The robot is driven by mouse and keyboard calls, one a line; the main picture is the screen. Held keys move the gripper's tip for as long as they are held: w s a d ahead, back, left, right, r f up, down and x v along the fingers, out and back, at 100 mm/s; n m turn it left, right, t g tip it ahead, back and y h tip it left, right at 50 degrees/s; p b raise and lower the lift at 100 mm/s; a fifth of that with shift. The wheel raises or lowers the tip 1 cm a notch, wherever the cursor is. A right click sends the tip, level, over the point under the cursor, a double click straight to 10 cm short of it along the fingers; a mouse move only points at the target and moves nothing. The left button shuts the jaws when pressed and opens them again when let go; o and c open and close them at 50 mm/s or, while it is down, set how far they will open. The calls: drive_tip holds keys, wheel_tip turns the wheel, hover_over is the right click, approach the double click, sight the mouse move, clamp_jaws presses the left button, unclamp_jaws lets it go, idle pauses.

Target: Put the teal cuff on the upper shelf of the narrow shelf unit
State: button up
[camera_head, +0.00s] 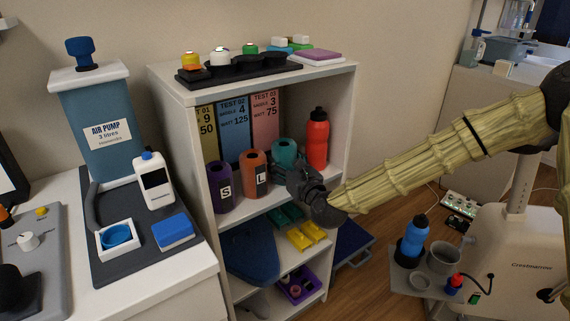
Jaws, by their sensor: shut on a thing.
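The teal cuff (285,152) is a short cylinder with a hole in its top. It is at the upper shelf (233,207) of the narrow shelf unit (188,122), right of an orange cuff (254,172) marked L and a purple cuff (221,187) marked S. My gripper (296,176) reaches in from the right and is shut on the teal cuff. The gripper hides the cuff's lower part, so I cannot tell whether it touches the shelf.
A red bottle (317,140) stands close on the right of the teal cuff. Upright folders (234,124) stand behind the cuffs. A blue item (250,250) and yellow pieces (307,235) lie on the shelf below. A counter (185,277) with the air pump (97,128) is at left.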

drive_tip(key=shift+f, duration=0.1)
drive_tip(key=o, duration=0.9)
drive_tip(key=shift+s+r, duration=0.1)
drive_tip(key=shift+r, duration=0.1)
drive_tip(key=v, duration=1.2)
drive_tip(key=shift+p, duration=0.3)
